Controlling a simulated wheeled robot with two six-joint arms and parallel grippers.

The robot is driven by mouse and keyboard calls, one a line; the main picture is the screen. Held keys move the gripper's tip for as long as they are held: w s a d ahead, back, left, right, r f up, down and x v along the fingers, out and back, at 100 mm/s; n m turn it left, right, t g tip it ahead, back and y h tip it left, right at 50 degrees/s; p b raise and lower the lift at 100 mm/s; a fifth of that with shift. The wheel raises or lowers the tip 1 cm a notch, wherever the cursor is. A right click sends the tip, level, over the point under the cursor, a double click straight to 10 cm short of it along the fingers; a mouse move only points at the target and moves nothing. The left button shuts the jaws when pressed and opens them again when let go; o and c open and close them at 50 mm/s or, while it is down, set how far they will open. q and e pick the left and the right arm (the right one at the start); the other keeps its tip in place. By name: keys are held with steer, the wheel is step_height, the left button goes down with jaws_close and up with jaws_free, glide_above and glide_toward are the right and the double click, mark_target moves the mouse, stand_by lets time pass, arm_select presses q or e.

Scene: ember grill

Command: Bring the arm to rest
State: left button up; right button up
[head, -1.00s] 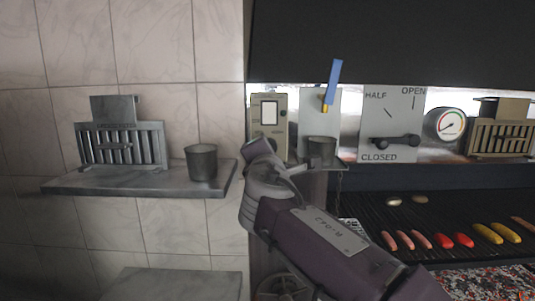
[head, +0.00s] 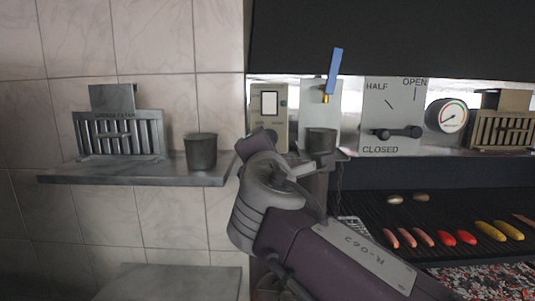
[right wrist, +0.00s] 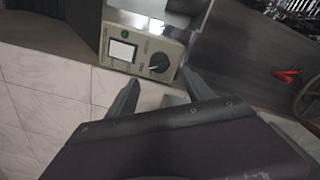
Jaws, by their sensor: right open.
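My right arm (head: 340,255) comes in from the lower right of the head view, purple with a grey wrist. In the right wrist view my right gripper (right wrist: 160,86) has its two fingers spread with nothing between them. The fingertips point toward the control box (right wrist: 142,48) with a screen and a black knob. They look close to its lower edge; I cannot tell whether they touch. In the head view the control box (head: 269,105) stands behind the wrist, its lower part covered. The fingers are mostly hidden there. My left gripper is not in view.
A wall shelf (head: 120,178) on the left holds a slotted metal rack (head: 120,135) and a grey cup (head: 201,151). A lever panel (head: 393,110) and gauge (head: 446,115) stand above the grill (head: 375,215), which holds sausages and peppers.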

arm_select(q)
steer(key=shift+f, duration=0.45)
arm_select(e)
steer(key=shift+s, duration=1.15)
steer(key=w+d+f+m+g, duration=0.1)
steer(key=d+f+m+g, duration=0.2)
steer(key=f, duration=0.7)
steer(key=d+f+m+g+h, duration=0.1)
steer(key=d+f+m+g, duration=0.15)
steer(key=f, duration=0.85)
steer(key=w+d+f+m+g, duration=0.1)
steer(key=d+f+m+g, duration=0.15)
steer(key=f, duration=0.75)
arm_select(q)
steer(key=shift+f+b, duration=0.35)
steer(key=shift+b, duration=0.1)
arm_select(e)
steer(key=s+d+f+m+g, duration=0.4)
steer(key=s+f+m, duration=0.4)
steer(key=f, duration=0.3)
steer(key=s+d+f+m+g+y, duration=0.1)
steer(key=s+d+f+m+g, duration=0.3)
steer(key=s+f, duration=0.7)
steer(key=d+f+m, duration=0.1)
steer(key=d+m, duration=0.1)
steer(key=m, duration=0.2)
steer(key=shift+s+f+g, duration=0.25)
steer(key=shift+g, duration=0.15)
